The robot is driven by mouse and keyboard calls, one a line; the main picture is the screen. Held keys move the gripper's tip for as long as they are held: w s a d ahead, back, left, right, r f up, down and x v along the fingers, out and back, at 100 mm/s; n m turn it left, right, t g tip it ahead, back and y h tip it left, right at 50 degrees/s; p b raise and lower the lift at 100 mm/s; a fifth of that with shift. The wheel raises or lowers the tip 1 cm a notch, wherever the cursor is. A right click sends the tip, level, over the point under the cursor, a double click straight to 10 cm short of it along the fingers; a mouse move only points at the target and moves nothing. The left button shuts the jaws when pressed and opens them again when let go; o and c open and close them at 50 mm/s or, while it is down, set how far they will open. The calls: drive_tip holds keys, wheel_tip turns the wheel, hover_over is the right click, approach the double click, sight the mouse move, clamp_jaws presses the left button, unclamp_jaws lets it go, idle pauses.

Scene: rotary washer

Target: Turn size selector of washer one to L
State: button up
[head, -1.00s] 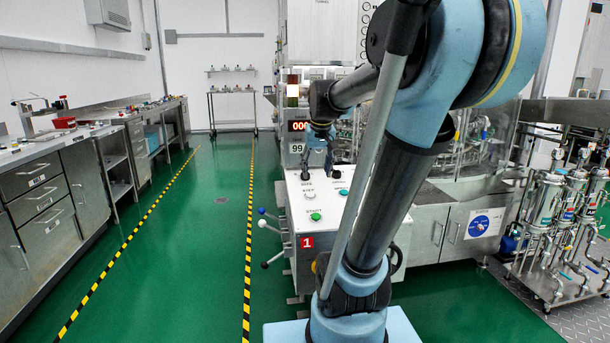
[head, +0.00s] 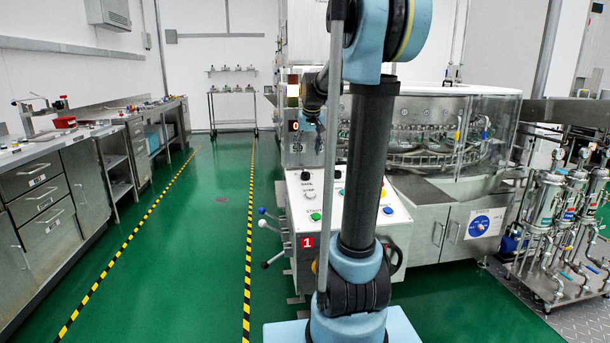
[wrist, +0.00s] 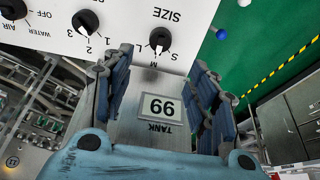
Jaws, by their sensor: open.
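The SIZE selector (wrist: 160,40) is a round black knob on the white panel of washer one, seen upside down in the wrist view with small letters S, M and L around it. In the head view the black knob (head: 306,176) is small, near the panel's upper left corner. My gripper (wrist: 165,60) is open and empty; its two blue fingers appear either side of and below the knob, apart from it. In the head view my gripper (head: 308,122) is above the panel, partly hidden and small.
Another black knob (wrist: 86,21) numbered 1 to 3 sits beside the selector. A TANK display (wrist: 162,108) reads 99. Coloured ball levers (head: 263,222) stick out left. Green floor is clear there.

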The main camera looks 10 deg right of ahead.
sight(306, 172)
drive_tip(key=x, duration=1.2)
drive_tip(key=shift+f, duration=0.2)
drive_tip(key=c, duration=1)
